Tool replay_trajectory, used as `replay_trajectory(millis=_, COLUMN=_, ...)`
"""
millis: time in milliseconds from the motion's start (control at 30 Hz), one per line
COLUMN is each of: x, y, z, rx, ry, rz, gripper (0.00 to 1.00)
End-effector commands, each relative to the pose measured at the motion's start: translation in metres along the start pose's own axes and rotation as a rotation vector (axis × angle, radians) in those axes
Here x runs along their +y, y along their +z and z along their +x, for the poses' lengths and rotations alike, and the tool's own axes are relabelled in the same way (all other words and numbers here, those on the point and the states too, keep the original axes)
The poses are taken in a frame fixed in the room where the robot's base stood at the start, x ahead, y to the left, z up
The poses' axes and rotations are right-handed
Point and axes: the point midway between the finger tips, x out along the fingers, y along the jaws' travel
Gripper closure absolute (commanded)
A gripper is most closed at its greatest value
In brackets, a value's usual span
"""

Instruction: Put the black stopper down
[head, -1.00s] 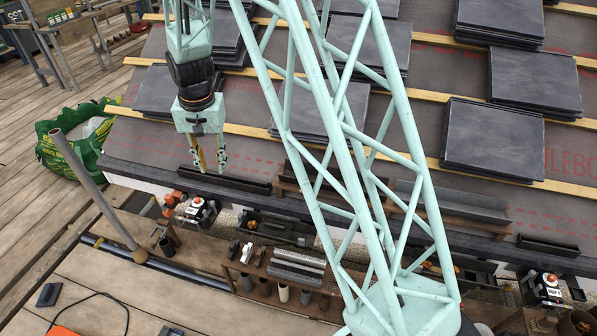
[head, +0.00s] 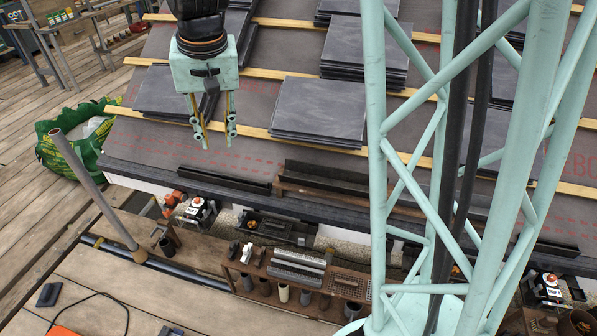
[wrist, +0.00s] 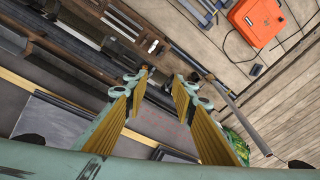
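My gripper (head: 217,138) hangs over the lower left of the roof, pointing down. Its two fingers are apart with nothing visible between them; the wrist view also shows the open gap (wrist: 163,82). I cannot tell for certain which thing is the black stopper. A small black block (head: 235,248) stands on the wooden rack (head: 232,268), well below my gripper. A black cylinder (head: 166,245) stands farther left on the bench, and a dark block (head: 48,294) lies on the deck. None of these touches my gripper.
Slate stacks (head: 318,108) lie on the battens to the right of my gripper. Dark troughs (head: 224,180) lie along the eave below it. A grey pole (head: 95,190) leans at the left beside a green bag (head: 55,155). An orange case (wrist: 256,20) lies on the deck.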

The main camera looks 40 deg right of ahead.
Motion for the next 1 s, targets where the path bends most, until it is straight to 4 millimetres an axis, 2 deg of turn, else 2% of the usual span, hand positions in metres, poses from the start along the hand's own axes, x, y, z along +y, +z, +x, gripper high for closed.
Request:
replay_trajectory(millis=100, x=0.005, y=0.013, z=-0.021, rx=0.010, ry=-0.004, rz=-0.021, gripper=0.76)
replay_trajectory(millis=500, x=0.025, y=0.062, z=-0.082, rx=0.041, ry=-0.015, rz=-0.098, gripper=0.76)
replay_trajectory(millis=1000, x=0.057, y=0.130, z=-0.139, rx=0.075, ry=-0.021, rz=-0.188, gripper=0.76)
